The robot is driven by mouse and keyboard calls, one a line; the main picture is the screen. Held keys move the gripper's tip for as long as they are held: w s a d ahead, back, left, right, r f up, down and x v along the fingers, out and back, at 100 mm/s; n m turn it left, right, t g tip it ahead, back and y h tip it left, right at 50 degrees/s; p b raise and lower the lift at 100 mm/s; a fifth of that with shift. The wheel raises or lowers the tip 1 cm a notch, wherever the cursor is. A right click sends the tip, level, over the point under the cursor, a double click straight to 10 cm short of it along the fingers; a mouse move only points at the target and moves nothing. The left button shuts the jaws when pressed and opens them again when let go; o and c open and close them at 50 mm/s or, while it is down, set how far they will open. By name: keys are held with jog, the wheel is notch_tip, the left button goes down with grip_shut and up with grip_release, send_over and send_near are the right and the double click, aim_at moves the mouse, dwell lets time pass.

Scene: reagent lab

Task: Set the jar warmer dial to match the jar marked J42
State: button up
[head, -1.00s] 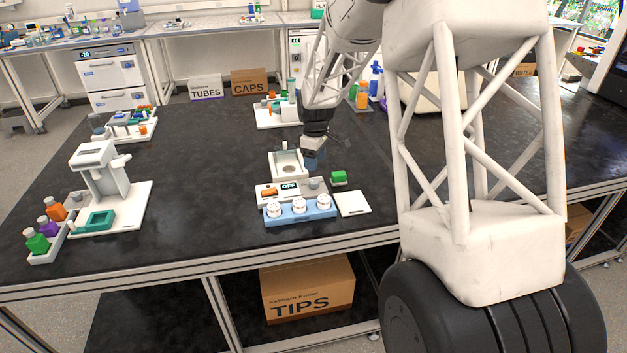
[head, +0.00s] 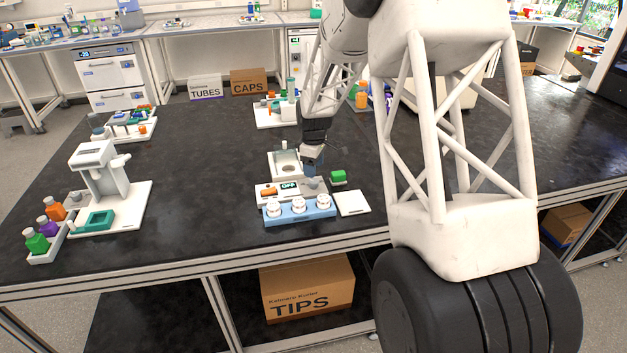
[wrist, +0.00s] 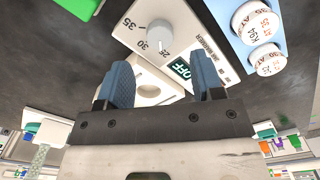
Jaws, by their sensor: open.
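The jar warmer (head: 268,192) is a pale unit on the black bench. Its grey round dial (head: 314,184) is at the right end of its panel; it also shows in the wrist view (wrist: 158,28), with 25, 30 and 35 around it. The display (wrist: 181,68) reads OFF. Three white-lidded jars (head: 299,204) stand in a blue rack (head: 300,217) in front. One lid (wrist: 264,58) reads K94; I cannot read J42 on any. My gripper (head: 311,168) is open and empty, just above and behind the dial; its blue fingers (wrist: 163,80) are apart from it.
A green block (head: 338,177) and a flat white plate (head: 352,203) lie right of the warmer. A white stand (head: 125,205) and a tray of coloured bottles (head: 45,250) are at left. The bench between them is clear.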

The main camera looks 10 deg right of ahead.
aim_at(314, 181)
jog(key=shift+f, duration=2.85)
jog(key=shift+c, duration=0.2)
jog(key=c, duration=0.9)
